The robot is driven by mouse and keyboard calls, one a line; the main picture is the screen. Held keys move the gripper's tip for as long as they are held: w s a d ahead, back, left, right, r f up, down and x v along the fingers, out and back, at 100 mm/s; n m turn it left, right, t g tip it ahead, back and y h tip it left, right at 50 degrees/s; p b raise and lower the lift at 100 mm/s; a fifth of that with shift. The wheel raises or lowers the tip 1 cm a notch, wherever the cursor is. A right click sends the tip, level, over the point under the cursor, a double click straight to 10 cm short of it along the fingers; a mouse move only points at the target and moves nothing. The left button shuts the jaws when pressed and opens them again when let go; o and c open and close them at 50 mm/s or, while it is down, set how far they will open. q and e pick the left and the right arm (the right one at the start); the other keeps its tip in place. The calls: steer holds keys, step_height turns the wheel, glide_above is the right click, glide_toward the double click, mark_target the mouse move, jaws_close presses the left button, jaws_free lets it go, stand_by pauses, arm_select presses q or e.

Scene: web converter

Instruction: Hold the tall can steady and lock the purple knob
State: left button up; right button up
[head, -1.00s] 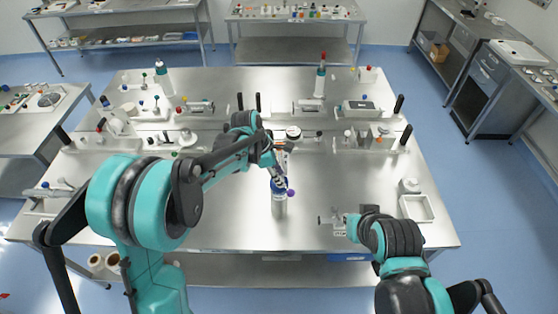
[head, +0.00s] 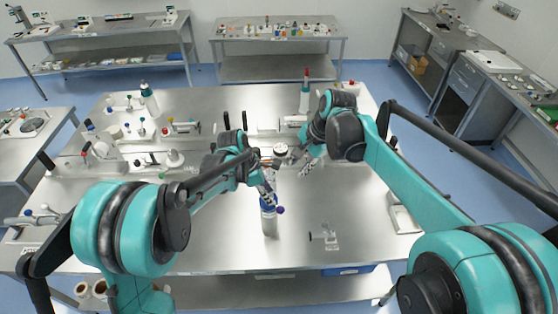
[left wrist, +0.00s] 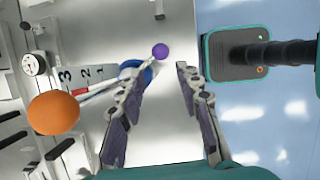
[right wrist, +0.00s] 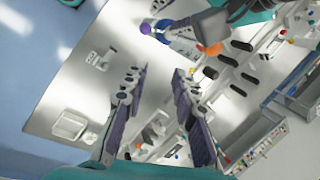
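The tall can (head: 269,224) stands upright on the metal table, pale with a blue top. The purple knob (head: 281,210) sticks out at the right of its top; it also shows in the left wrist view (left wrist: 160,50) and the right wrist view (right wrist: 146,27). My left gripper (head: 268,187) is open above and beside the can's top. In the left wrist view its finger partly covers the blue top (left wrist: 135,70), and the purple knob lies beyond the fingertips. My right gripper (head: 305,164) is open and empty, up and right of the can, apart from it.
An orange ball knob (left wrist: 53,112) and a numbered scale lie close to my left gripper. A round gauge (head: 281,150) stands behind the can. A small fixture (head: 325,236) sits front right. The table around the can's front is clear.

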mark_target(271, 177)
steer(key=w+a+f+m+g+y, duration=0.1)
steer(key=w+a+f+m, duration=0.2)
steer(key=w+f, duration=0.15)
steer(key=w+a+f+m+g, duration=0.2)
steer(key=w+f+m, duration=0.1)
steer(key=w+f, duration=0.15)
steer(key=x, duration=0.5)
steer(key=w+a+x, duration=0.1)
steer(key=x, duration=0.1)
steer(key=shift+c, duration=0.3)
jaws_close()
steer(key=shift+s+f+b, duration=0.15)
steer(key=shift+f+b, duration=0.25)
steer(key=shift+b, duration=0.1)
stand_by(0.5)
